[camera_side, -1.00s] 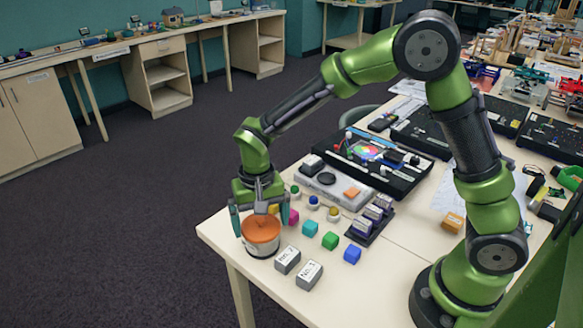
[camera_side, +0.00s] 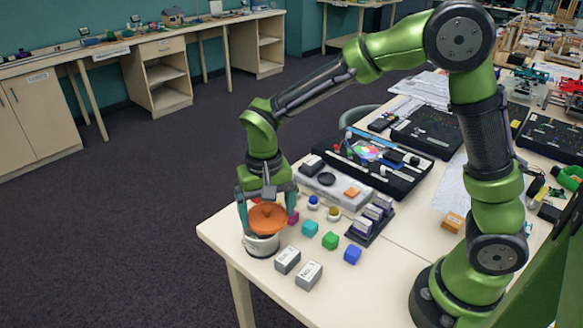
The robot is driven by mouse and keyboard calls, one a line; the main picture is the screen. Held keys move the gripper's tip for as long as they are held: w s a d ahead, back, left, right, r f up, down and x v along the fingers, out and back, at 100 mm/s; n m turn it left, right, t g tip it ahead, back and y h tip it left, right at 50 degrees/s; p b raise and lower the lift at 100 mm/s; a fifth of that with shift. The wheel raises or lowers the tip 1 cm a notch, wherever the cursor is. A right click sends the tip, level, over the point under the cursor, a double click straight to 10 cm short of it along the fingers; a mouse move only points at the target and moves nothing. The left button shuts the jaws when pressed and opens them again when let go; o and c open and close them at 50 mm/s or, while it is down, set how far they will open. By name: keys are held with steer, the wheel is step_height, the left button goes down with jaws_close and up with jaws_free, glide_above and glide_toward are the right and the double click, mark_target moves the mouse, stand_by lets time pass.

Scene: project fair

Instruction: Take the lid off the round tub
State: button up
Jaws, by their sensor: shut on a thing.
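The round tub (camera_side: 261,244) is white with a dark band and stands near the table's front left corner. Its orange lid (camera_side: 268,217) is raised off the tub's rim and sits just above it, slightly to the right. My gripper (camera_side: 267,205) is above the tub, with its fingers on either side of the lid, shut on it. The inside of the tub is mostly hidden under the lid.
Two grey labelled blocks (camera_side: 288,260) lie right of the tub. Behind are a grey box (camera_side: 335,187) and a black console (camera_side: 372,160). The table's left edge is close to the tub.

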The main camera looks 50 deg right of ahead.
steer(key=s+d+r, duration=0.1)
steer(key=s+d, duration=0.3)
steer(key=s, duration=0.9)
steer(key=m, duration=0.1)
glide_above(235, 225)
step_height(235, 225, down, 10)
steer(key=shift+f, duration=0.2)
steer(key=shift+f, duration=0.15)
steer(key=o, duration=0.7)
steer(key=shift+c, duration=0.2)
